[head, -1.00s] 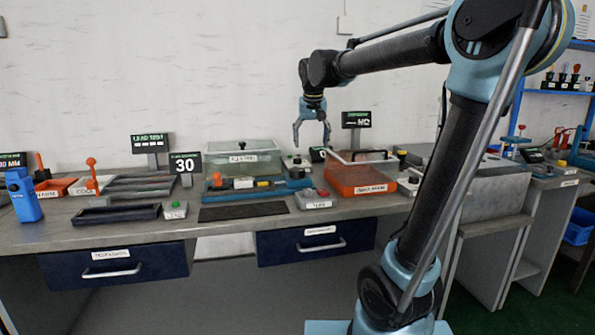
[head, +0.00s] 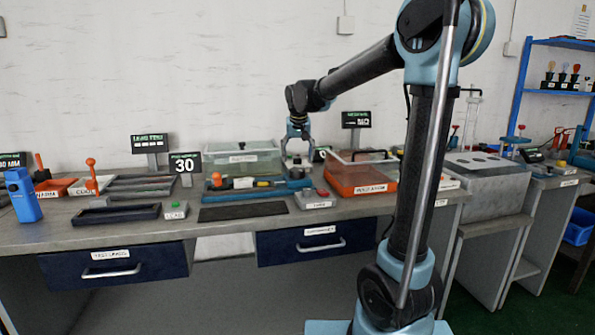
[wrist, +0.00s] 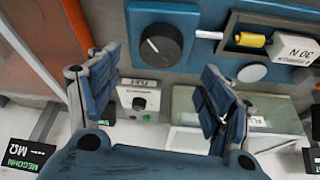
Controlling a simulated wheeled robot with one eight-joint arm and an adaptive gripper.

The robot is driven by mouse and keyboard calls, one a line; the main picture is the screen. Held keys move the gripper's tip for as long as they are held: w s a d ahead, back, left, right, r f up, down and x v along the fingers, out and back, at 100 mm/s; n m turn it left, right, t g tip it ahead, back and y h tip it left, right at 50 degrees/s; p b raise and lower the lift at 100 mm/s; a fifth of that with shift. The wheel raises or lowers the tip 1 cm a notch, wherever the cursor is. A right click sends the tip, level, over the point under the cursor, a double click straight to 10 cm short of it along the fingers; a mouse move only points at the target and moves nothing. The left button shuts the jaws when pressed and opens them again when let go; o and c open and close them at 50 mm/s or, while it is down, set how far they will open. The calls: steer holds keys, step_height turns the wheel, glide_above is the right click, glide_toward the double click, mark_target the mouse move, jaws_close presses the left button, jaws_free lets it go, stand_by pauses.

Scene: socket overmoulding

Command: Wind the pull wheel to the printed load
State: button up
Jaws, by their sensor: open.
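The pull wheel is a dark round knob (wrist: 162,45) with a white pointer line, set on the blue bed of the pull tester (wrist: 188,14). In the head view the blue tester (head: 245,196) lies on the bench, and my gripper (head: 297,156) is over its right end, hiding the wheel. In the wrist view my gripper (wrist: 160,62) is open and empty, with the wheel beyond and between its fingertips. A white label (wrist: 295,48) reads 30 N, upside down. A dark sign (head: 185,163) shows 30.
A small box with a dial (wrist: 139,100) and a clear-lidded case (wrist: 240,105) lie close to the fingers. An orange tray (head: 362,184) stands right of the tester. A dark mat (head: 243,212) is bare.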

mark_target(297, 169)
steer(key=x, duration=0.7)
steer(key=shift+f, duration=0.1)
steer(key=c, duration=1)
